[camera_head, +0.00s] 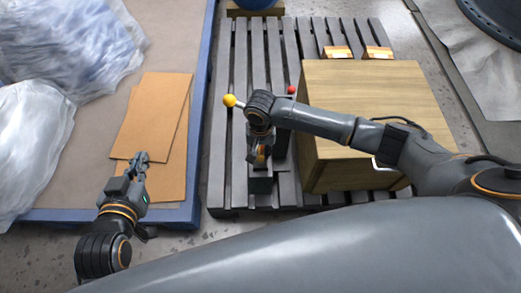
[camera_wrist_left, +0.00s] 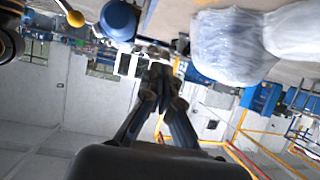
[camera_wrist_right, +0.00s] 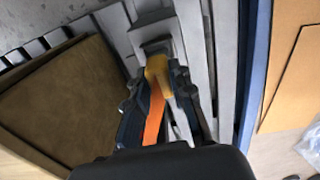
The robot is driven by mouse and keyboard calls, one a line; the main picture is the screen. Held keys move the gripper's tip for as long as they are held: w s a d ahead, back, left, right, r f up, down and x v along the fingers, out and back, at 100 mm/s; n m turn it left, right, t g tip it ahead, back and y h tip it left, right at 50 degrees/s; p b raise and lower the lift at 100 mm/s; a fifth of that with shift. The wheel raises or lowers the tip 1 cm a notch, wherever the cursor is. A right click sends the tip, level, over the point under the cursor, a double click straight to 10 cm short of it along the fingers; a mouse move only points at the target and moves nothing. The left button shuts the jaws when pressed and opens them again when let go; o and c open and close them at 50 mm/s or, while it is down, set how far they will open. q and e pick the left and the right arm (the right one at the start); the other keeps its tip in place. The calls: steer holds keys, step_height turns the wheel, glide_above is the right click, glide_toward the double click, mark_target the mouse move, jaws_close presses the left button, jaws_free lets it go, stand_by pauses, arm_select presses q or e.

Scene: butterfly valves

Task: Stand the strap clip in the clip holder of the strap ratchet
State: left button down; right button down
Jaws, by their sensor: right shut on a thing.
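My right gripper (camera_head: 259,160) is shut on the yellow-orange strap clip (camera_wrist_right: 158,70), with an orange strap (camera_wrist_right: 154,117) trailing back between its fingers. In the head view only a small yellow part of the clip (camera_head: 261,152) shows beneath the gripper. A dark grey block, seemingly part of the strap ratchet (camera_wrist_right: 153,27), lies just beyond the clip's tip in the right wrist view. I cannot tell whether they touch, and the clip holder is not clearly seen. My left gripper (camera_head: 141,160) is empty above the cardboard, with its fingertips together.
A wooden box (camera_head: 365,100) stands right of my right gripper on the dark slatted pallet (camera_head: 220,150). A yellow ball knob (camera_head: 230,100) and a red one (camera_head: 292,89) are close to my right wrist. Cardboard sheets (camera_head: 160,105) and plastic-wrapped bundles (camera_head: 70,40) lie at left.

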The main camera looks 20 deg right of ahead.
arm_select(q)
steer(key=shift+s+a+f+g, duration=0.15)
steer(key=shift+s+f+g, duration=0.2)
steer(key=shift+f, duration=0.15)
steer(key=shift+s+a+f+g+y+p, duration=0.3)
steer(key=shift+s+f+g, duration=0.1)
steer(key=shift+f, duration=0.15)
arm_select(e)
steer(key=shift+f, duration=0.25)
stand_by(0.5)
arm_select(q)
steer(key=shift+s+f, duration=0.15)
steer(key=shift+s, duration=0.05)
steer(key=shift+s+a+f+g, duration=0.2)
steer(key=shift+s+f+g, duration=0.1)
steer(key=shift+f+g, duration=0.15)
arm_select(e)
steer(key=shift+f, duration=0.1)
arm_select(q)
steer(key=shift+s+a+f+g, duration=0.1)
steer(key=shift+s+f+g, duration=0.2)
steer(key=shift+s, duration=0.15)
arm_select(e)
steer(key=shift+f, duration=0.15)
arm_select(q)
steer(key=shift+s+f+p, duration=0.2)
steer(key=shift+p, duration=0.1)
steer(key=shift+s+a+f, duration=0.1)
